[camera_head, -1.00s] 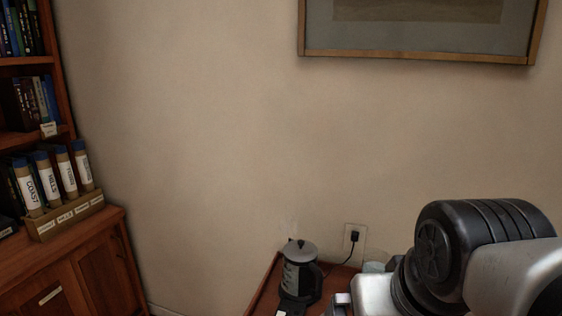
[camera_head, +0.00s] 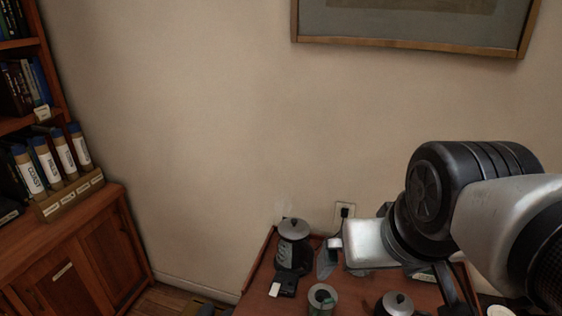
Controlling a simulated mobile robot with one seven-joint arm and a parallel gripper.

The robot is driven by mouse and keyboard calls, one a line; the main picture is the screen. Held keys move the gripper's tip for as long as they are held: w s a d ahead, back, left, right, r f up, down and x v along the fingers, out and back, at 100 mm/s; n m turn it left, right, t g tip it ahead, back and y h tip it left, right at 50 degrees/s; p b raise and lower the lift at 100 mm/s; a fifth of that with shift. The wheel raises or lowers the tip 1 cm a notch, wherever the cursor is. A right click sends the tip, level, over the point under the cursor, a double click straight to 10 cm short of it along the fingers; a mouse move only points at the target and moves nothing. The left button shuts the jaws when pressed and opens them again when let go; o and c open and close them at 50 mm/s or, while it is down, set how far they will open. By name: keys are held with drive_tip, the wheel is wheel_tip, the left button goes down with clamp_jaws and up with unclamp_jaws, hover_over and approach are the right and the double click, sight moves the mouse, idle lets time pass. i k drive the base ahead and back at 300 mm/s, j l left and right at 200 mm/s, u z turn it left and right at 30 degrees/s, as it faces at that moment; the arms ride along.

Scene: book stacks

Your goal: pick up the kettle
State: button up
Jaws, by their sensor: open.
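The kettle (camera_head: 293,247) stands upright on the red-brown table against the wall. It has a grey lid with a dark knob, a greyish body and a dark handle on its right side. Faint steam rises above it. A black base part with a pale switch (camera_head: 283,285) juts out in front. My gripper (camera_head: 328,256) is just right of the kettle in the picture, open, with its pale hand reaching in from the right. No finger is seen around the kettle; the gap in depth is hard to judge.
A green-and-grey tin (camera_head: 322,299) and a dark lidded pot (camera_head: 397,304) stand at the table's front. A wall socket (camera_head: 344,210) with a black plug is behind. A cabinet (camera_head: 85,245) with labelled tubes stands left. A framed picture (camera_head: 410,45) hangs above.

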sight(297, 255)
drive_tip(key=k+l+u, duration=0.15)
drive_tip(key=k, duration=0.15)
drive_tip(key=k+l+u, duration=0.45)
drive_tip(key=k+l, duration=0.2)
drive_tip(key=l+u, duration=0.3)
drive_tip(key=l, duration=0.55)
drive_tip(key=k, duration=0.05)
